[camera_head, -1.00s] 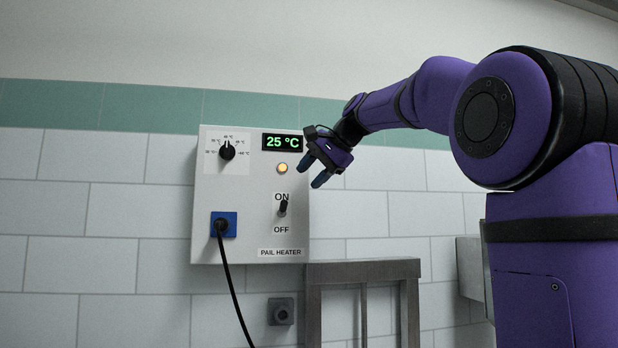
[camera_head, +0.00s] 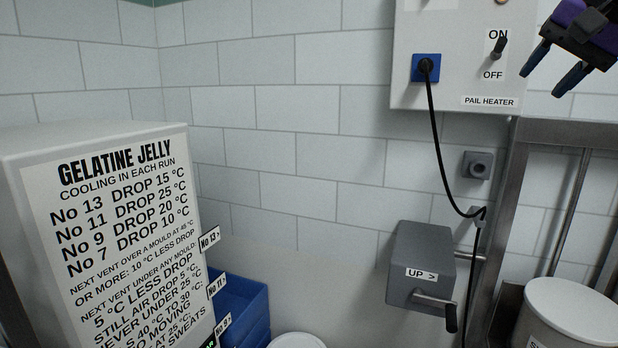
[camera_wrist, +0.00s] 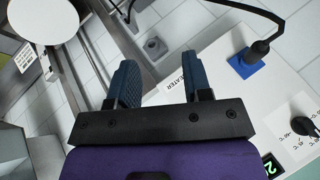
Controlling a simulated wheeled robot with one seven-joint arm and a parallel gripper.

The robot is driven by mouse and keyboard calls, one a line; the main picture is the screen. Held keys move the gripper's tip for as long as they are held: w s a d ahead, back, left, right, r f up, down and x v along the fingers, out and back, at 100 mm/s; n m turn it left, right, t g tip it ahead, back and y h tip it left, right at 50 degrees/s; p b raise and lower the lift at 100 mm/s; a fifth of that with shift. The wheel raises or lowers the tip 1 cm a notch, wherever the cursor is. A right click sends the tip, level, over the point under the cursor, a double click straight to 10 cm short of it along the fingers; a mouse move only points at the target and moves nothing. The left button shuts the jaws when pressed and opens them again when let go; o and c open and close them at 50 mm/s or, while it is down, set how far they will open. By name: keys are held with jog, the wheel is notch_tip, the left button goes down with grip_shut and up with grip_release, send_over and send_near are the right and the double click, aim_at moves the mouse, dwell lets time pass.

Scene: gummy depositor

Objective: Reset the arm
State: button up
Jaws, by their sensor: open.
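My gripper (camera_head: 553,72) shows at the top right of the head view, in front of the tiled wall and just right of the pail heater box (camera_head: 455,75). Its two blue fingers are apart and hold nothing. The wrist view also shows the open fingers (camera_wrist: 156,84), with the white heater box (camera_wrist: 230,80) beyond them. The rest of my arm is out of the head view. The heater's toggle switch (camera_head: 499,46) shows between the ON and OFF labels, left of my gripper.
A black cable runs from the blue socket (camera_head: 426,68) down past a grey crank box marked UP (camera_head: 421,262). A metal frame (camera_head: 560,132) and a white lidded pail (camera_head: 572,308) stand at right. A gelatine sign (camera_head: 110,215) and blue bins (camera_head: 240,300) are at left.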

jog(key=s+a+f+n+g+h, duration=0.1)
jog(key=s+a+f+n, duration=0.1)
jog(key=s+f, duration=0.6)
jog(key=s+a+f+n+h, duration=0.1)
jog(key=s+a+f+n, duration=0.1)
jog(key=s+f+n, duration=0.3)
jog(key=s+f, duration=0.3)
jog(key=f, duration=0.4)
jog(key=shift+a+f+g, duration=0.2)
jog(key=shift+f+g, duration=0.2)
